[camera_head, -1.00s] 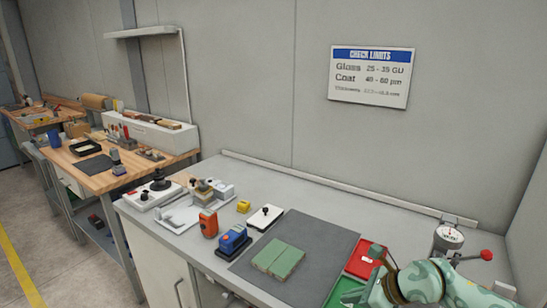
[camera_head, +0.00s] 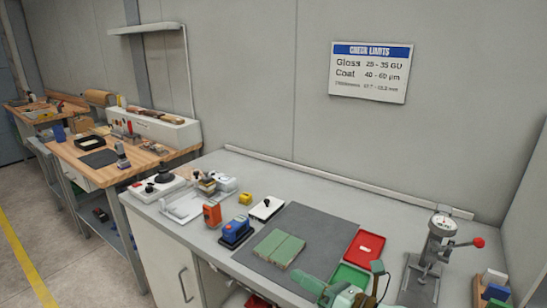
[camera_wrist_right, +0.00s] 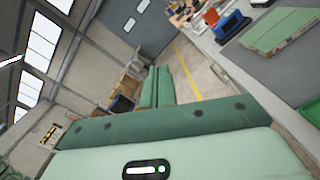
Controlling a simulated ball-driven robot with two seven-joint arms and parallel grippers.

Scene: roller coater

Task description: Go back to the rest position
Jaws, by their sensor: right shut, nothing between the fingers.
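My right gripper (camera_head: 310,284) shows low in the camera_head view, at the bottom edge over the front of the bench, with part of its pale green arm. In the right wrist view its two green fingers (camera_wrist_right: 158,82) lie together with nothing between them, pointing out past the bench towards the aisle. My left gripper is not in view.
The grey bench (camera_head: 320,187) carries a dark mat (camera_head: 318,228) with green panels (camera_head: 279,249), a red tray (camera_head: 365,248), a green tray (camera_head: 350,273), a blue instrument (camera_head: 236,231) and a dial gauge stand (camera_head: 440,226). The aisle floor (camera_head: 30,215) at left is clear.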

